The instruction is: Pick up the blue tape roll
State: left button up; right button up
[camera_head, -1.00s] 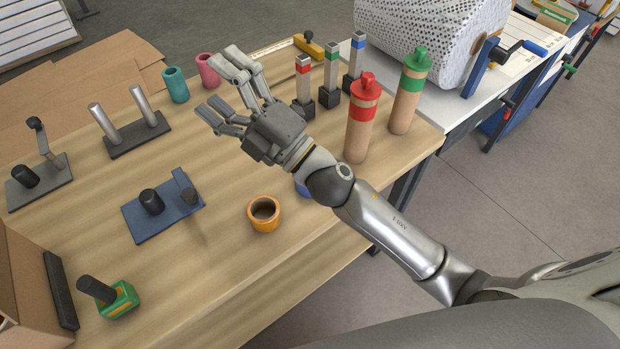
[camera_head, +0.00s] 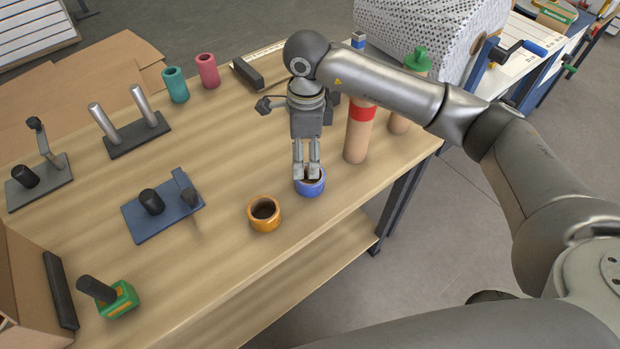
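The blue tape roll (camera_head: 311,187) stands on the wooden workbench near its front edge, just right of the orange tape roll (camera_head: 264,213). My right gripper (camera_head: 307,176) points straight down over the blue roll. Two of its fingers are close together and their tips reach the roll's opening. I cannot tell whether they touch the roll or grip its wall. The fingers hide part of the roll's rim and hole. My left gripper is not in view.
Two cardboard tubes with red (camera_head: 361,113) and green (camera_head: 418,60) caps stand right of my gripper, partly hidden by my arm. A blue plate with a black peg (camera_head: 151,202) lies left. Bench around the orange roll is clear.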

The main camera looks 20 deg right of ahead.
jog(key=f, duration=0.1)
jog(key=f+p, duration=0.1)
jog(key=f, duration=0.1)
jog(key=d+f, duration=0.1)
jog(key=f, duration=0.1)
jog(key=shift+w, duration=0.1)
jog(key=shift+f+p, duration=0.6)
jog(key=f, duration=0.1)
jog(key=f+p, duration=0.1)
jog(key=f, duration=0.1)
jog(key=shift+d+f, duration=0.2)
jog(key=shift+f, duration=0.45)
jog(key=shift+c, duration=0.4)
jog(key=c, duration=1)
jog(key=shift+r, duration=0.1)
